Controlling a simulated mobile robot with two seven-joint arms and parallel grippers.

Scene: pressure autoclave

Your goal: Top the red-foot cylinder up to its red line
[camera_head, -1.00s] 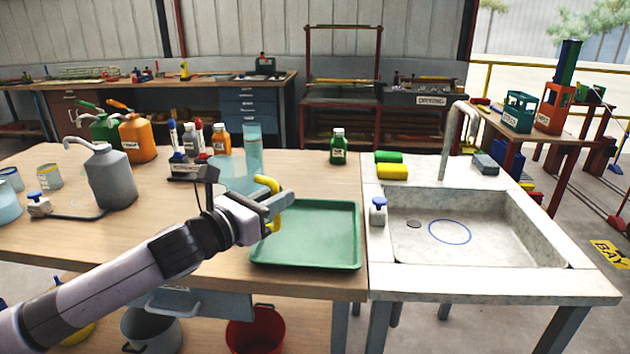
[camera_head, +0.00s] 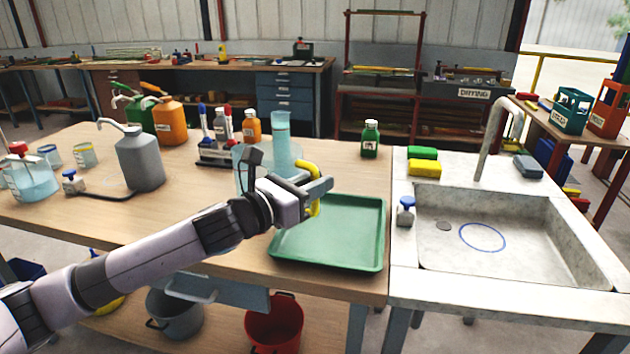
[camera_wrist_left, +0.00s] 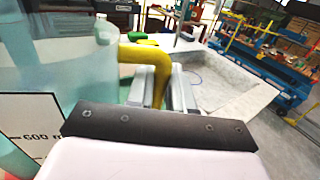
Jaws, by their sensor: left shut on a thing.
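My left gripper (camera_head: 318,190) is shut on the yellow handle (camera_head: 312,178) of a clear, pale teal measuring jug (camera_head: 248,160). In the left wrist view the yellow handle (camera_wrist_left: 150,58) runs between the fingers, and the jug wall (camera_wrist_left: 60,75) carries a white scale panel with a 600 mark. A tall, narrow cylinder (camera_head: 281,138) with teal contents stands right behind the jug. Its foot and any red line are hidden or too small to tell. Whether the jug touches the bench is unclear. My right gripper is not in view.
A green tray (camera_head: 335,235) lies right of the jug, before the sink (camera_head: 500,240). A bottle rack (camera_head: 215,152), grey pump can (camera_head: 138,160), orange can (camera_head: 170,122) and red-capped vessel (camera_head: 30,178) stand left. A green bottle (camera_head: 370,140) stands behind the tray.

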